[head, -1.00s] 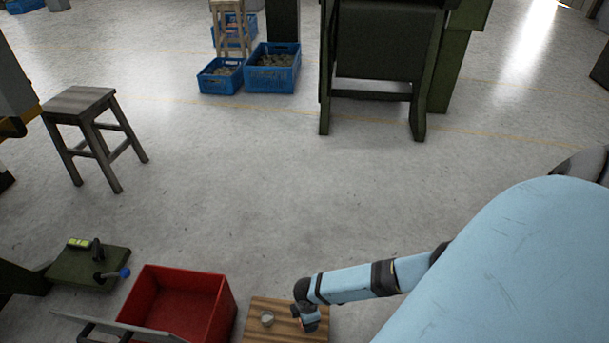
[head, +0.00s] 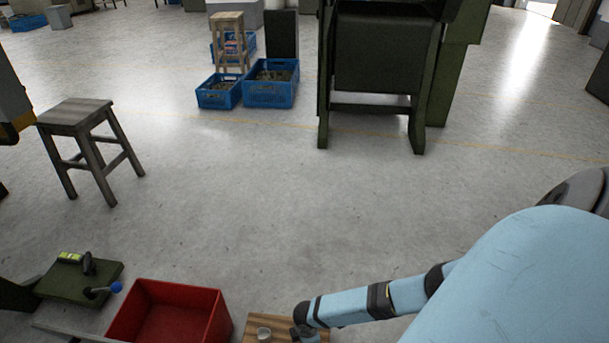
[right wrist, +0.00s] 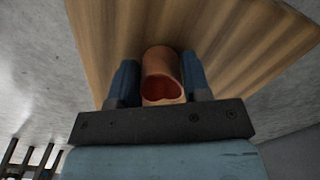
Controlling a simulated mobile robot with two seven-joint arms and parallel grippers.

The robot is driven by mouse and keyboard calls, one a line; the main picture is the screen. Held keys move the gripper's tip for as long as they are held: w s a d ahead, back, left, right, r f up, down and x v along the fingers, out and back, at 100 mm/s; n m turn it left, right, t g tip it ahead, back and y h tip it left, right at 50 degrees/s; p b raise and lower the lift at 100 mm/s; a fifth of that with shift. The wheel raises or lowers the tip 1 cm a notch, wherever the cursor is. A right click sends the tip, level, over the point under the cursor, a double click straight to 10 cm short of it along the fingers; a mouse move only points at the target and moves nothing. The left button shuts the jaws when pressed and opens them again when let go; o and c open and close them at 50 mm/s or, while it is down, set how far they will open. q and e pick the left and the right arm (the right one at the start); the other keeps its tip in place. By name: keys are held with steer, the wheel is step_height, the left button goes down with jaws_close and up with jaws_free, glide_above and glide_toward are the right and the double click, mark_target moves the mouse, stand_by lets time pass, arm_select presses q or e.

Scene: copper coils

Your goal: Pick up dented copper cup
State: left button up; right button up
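The dented copper cup (right wrist: 161,73) is in the right wrist view, between the two blue fingers of my right gripper (right wrist: 160,82). Its open mouth with a dark red inside faces the camera. A finger stands close on each side; I cannot tell whether they touch it. Wooden boards lie behind it. In the head view my right gripper (head: 306,335) is over the wooden board (head: 284,321) at the bottom edge, and the copper cup is hidden there. My left gripper is not in view.
A small pale cup (head: 264,333) stands on the board left of my right gripper. A red crate (head: 172,292) is left of the board, with a green plate with a blue-knobbed lever (head: 80,278) beyond. A stool (head: 78,115) stands farther off. The middle floor is clear.

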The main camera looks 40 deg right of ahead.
steer(key=shift+c, duration=1.3)
